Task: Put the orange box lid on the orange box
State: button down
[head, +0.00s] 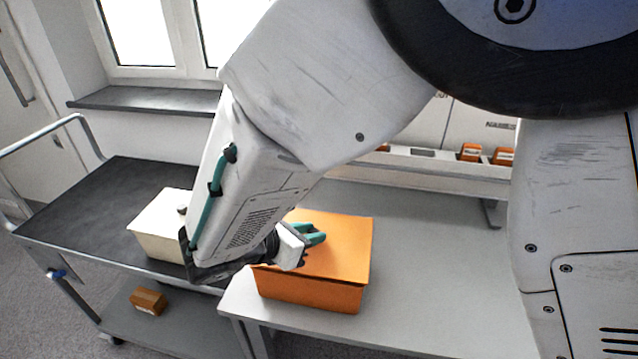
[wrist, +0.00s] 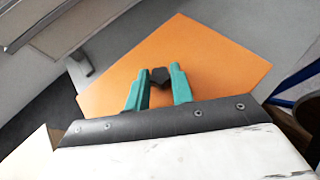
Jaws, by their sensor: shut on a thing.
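The orange box (head: 310,292) stands on the light grey table near its left front corner. The flat orange box lid (head: 345,240) lies over the box's top, roughly lined up with it; I cannot tell whether it rests fully on the rim. In the wrist view the lid (wrist: 215,55) fills the middle and hides the box. My gripper (head: 312,235), with teal fingers, is over the lid. The wrist view shows my gripper (wrist: 159,78) shut on the lid's dark knob (wrist: 160,74). My arm hides the back left part of the lid in the head view.
A cream box (head: 160,236) stands on the dark cart (head: 85,205) left of the table (head: 430,250). A small brown box (head: 148,301) lies on the cart's lower shelf. Small orange boxes (head: 470,152) sit on a rack behind the table. The table right of the orange box is clear.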

jog(key=shift+f, duration=0.4)
jog(key=c, duration=1.2)
grip_release()
